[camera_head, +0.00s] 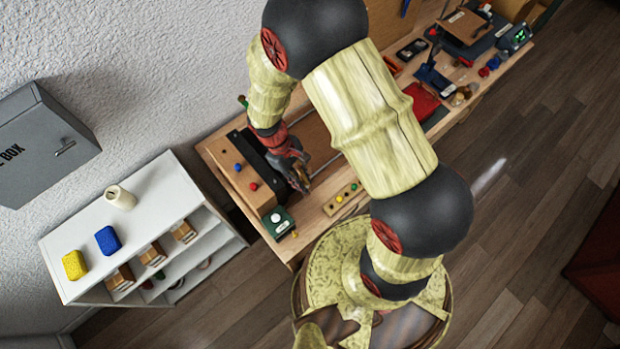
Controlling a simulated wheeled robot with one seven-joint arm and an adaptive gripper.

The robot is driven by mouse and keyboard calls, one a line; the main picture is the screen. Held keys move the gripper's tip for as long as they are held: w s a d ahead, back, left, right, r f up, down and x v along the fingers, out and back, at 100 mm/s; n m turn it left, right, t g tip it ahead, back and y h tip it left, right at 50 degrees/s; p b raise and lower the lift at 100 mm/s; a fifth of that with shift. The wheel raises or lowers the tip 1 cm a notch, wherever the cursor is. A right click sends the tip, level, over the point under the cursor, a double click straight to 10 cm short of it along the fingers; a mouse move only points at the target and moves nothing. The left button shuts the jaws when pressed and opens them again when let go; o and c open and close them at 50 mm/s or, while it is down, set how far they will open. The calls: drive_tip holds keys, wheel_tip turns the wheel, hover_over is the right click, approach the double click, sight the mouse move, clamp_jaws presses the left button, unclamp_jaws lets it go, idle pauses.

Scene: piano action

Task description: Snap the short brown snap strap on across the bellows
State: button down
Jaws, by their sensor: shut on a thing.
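My gripper (299,177) is over the left end of the workbench, pointing down, shut on a small brown piece that looks like the short brown snap strap. The strap is tiny and mostly hidden by the fingers. A wooden block with coloured buttons (237,170) lies at the bench's left end. A black band beside it (252,151) looks like the bellows; my wrist covers part of it. My gripper appears to the right of this band; I cannot tell whether the strap touches anything.
A green box with a white knob (277,221) stands at the bench's near corner. A wooden strip with coloured pegs (342,198) lies to its right. A white shelf (150,222) stands at left. Tools and a red pad (421,101) crowd the far bench (465,98).

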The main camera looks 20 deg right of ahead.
drive_tip(key=w+a+m+y, duration=0.1)
drive_tip(key=a+m, duration=0.1)
drive_tip(key=m, duration=0.1)
drive_tip(key=w+a+m+y+b, duration=0.1)
drive_tip(key=w+a+m, duration=0.1)
drive_tip(key=m, duration=0.2)
drive_tip(key=w+a+m+y+b, duration=0.1)
drive_tip(key=w+a+m+y, duration=0.1)
drive_tip(key=m, duration=0.1)
drive_tip(key=shift+w, duration=0.25)
drive_tip(key=shift+w+a+m+y, duration=0.2)
drive_tip(key=shift+w+m, duration=0.15)
drive_tip(key=shift+m, duration=0.25)
drive_tip(key=shift+w+a+m+y, duration=0.1)
drive_tip(key=shift+w+m+y, duration=0.15)
drive_tip(key=shift+m, duration=0.35)
drive_tip(key=shift+w, duration=0.1)
drive_tip(key=c, duration=1.9)
unclamp_jaws()
drive_tip(key=shift+o, duration=0.9)
